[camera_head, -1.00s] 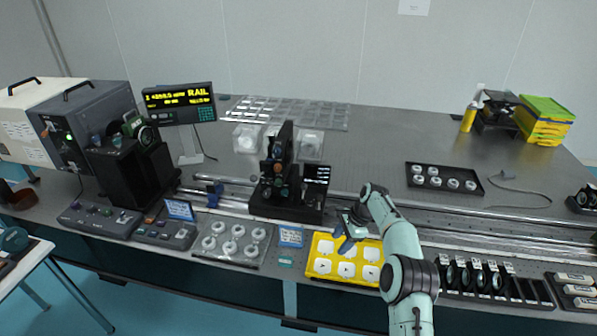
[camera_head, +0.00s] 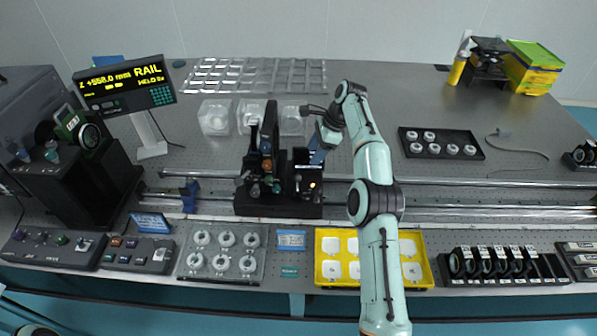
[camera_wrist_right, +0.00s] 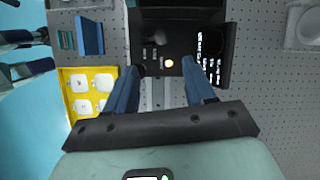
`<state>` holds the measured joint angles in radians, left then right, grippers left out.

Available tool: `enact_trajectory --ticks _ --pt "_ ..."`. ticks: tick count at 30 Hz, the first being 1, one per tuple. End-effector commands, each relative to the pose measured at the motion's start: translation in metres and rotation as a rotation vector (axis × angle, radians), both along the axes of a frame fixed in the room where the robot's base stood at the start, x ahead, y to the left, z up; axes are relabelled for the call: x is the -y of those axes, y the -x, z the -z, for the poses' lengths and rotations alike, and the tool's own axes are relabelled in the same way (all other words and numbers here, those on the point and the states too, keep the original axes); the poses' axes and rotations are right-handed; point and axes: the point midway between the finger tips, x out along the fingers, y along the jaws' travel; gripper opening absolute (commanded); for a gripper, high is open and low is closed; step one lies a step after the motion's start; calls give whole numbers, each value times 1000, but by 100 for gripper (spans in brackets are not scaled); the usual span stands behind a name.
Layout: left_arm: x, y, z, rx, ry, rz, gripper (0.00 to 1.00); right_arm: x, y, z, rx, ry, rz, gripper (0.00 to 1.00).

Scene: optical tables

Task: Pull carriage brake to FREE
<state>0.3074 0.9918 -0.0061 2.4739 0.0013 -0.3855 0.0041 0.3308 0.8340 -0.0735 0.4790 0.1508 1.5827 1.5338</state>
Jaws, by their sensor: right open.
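The black carriage (camera_head: 278,205) sits on the long rail left of the middle of the table, with an upright post and knobs on it. My right gripper (camera_head: 318,158) is at the carriage's right side, near its top. White lettering shows beside the right finger. I cannot tell whether the fingers touch anything or which part is the brake. My left gripper is not in view.
The rail display (camera_head: 125,85) reads about +550.0 mm and a word like HELD. The rail (camera_head: 460,206) runs clear to the right. A yellow tray (camera_head: 319,262), a tray of white rings (camera_head: 221,272) and a lens rack (camera_head: 500,282) line the front edge. A black tray (camera_head: 440,154) lies behind the rail.

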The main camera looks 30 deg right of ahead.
Motion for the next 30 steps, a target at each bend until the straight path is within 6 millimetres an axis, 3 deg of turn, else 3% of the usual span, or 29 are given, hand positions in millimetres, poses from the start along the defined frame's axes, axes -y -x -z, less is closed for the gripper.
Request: enact_trajectory --ticks 15,21,30 --pt "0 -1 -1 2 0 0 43 -33 -19 89 -1 0 -3 54" --pt "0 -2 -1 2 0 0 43 -39 -23 104 2 1 -1 54" --pt "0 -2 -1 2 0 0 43 -39 -24 106 2 1 -1 54"
